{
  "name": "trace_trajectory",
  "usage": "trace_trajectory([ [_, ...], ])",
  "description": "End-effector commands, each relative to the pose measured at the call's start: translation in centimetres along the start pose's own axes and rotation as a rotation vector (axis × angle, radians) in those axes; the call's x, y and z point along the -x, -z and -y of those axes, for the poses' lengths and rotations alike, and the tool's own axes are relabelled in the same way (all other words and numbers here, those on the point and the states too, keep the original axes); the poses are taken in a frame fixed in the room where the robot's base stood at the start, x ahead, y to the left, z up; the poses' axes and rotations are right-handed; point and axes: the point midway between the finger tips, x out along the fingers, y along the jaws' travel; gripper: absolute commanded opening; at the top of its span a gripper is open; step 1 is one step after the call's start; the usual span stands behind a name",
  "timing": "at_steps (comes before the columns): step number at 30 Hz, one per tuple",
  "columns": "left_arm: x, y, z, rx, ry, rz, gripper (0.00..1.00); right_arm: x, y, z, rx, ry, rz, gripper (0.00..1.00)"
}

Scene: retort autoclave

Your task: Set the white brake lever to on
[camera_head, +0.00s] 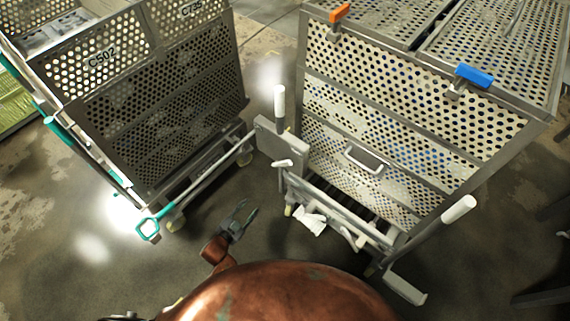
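A small white lever-like piece (311,220) shows low at the front of the right-hand perforated cart (383,118), just above the floor. It looks like the white brake lever, but its setting is too small to read. My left gripper (249,208) is over the floor to the left of this piece, apart from it. Its dark fingers are spread with nothing between them. My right gripper is not in view.
The cart has upright white handles, left (280,101) and right (458,209), and orange (339,13) and blue (474,75) clips on top. Another cart marked C502 (150,110) stands left, with a teal-framed handle (149,228). Bare floor lies between the carts.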

Motion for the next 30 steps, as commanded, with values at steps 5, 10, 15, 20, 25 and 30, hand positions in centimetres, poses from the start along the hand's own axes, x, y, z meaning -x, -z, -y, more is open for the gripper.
trace_trajectory([
  [5, -1.3, 15.2, 2.7, -0.163, 0.018, -0.299, 0.35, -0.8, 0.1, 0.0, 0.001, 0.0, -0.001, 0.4],
  [10, -0.5, 22.1, 3.2, -0.237, 0.025, -0.436, 0.35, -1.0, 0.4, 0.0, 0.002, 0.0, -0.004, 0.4],
  [15, -1.4, 24.0, 3.2, -0.25, 0.028, -0.464, 0.35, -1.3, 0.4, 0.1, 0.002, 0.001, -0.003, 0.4],
  [20, -3.8, 25.0, 3.1, -0.248, 0.027, -0.463, 0.35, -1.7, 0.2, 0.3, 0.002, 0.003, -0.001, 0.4],
  [25, -6.0, 26.1, 3.0, -0.248, 0.027, -0.461, 0.35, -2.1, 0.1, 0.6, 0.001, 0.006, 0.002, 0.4],
  [30, -7.1, 26.6, 3.0, -0.247, 0.027, -0.46, 0.35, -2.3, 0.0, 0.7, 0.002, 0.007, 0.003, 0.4],
])
